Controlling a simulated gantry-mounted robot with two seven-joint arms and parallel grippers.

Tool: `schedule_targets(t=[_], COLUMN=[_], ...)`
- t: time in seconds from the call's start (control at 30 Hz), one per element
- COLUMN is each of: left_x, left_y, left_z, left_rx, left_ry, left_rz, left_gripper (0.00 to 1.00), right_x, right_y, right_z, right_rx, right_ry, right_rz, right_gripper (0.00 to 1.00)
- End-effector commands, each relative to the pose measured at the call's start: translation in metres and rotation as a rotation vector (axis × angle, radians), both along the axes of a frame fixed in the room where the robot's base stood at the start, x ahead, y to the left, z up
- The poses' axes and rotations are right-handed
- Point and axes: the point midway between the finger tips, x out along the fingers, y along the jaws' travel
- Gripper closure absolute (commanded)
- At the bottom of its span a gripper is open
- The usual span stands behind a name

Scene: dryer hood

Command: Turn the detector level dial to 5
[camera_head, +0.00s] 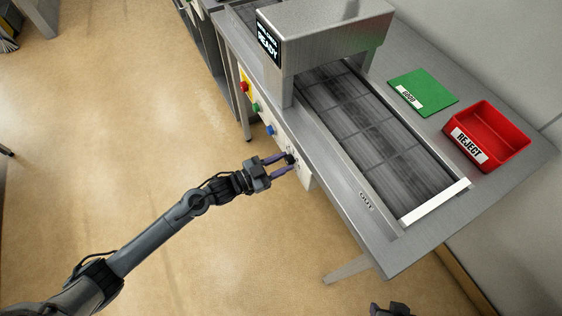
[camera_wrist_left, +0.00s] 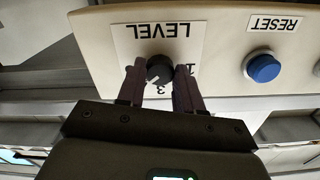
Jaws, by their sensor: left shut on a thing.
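The detector level dial is a small black knob (camera_wrist_left: 160,70) on a white plate marked LEVEL, which appears upside down in the left wrist view. The figures 1 and 3 show beside it; other figures are hidden by the fingers, and I cannot read the setting for certain. In the head view the dial (camera_head: 290,158) sits on the front panel of the machine. My left gripper (camera_head: 288,163) is shut on the dial, one purple finger on each side of it. A dark part at the bottom edge of the head view seems to be my right gripper (camera_head: 390,309), mostly cut off.
A blue RESET button (camera_wrist_left: 263,67) is beside the dial. Green (camera_head: 255,107) and red (camera_head: 244,87) buttons are farther along the panel. The metal detector hood (camera_head: 330,30) shows READY over the conveyor. A green mat (camera_head: 432,88) and red REJECT bin (camera_head: 510,128) lie behind the belt.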

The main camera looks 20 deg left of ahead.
Motion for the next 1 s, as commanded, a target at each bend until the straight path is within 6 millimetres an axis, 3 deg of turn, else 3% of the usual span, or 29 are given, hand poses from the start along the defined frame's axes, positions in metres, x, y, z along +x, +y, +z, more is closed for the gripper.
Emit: schedule_targets(t=[0.5, 1.0], left_x=[0.0007, 0.0007], left_y=[0.0007, 0.0006], left_z=[0.0015, 0.001], left_rx=[0.297, 0.396], left_ry=[-0.252, -0.337], left_rz=[0.0, -0.001], left_gripper=[0.95, 0.95], right_x=[0.0, -0.0001], right_y=[0.0013, -0.0008], right_z=[0.011, 0.0123], right_rx=[0.006, -0.003], right_ry=[0.0, 0.0], right_rz=[-0.004, 0.002], right_gripper=[0.57, 0.57])
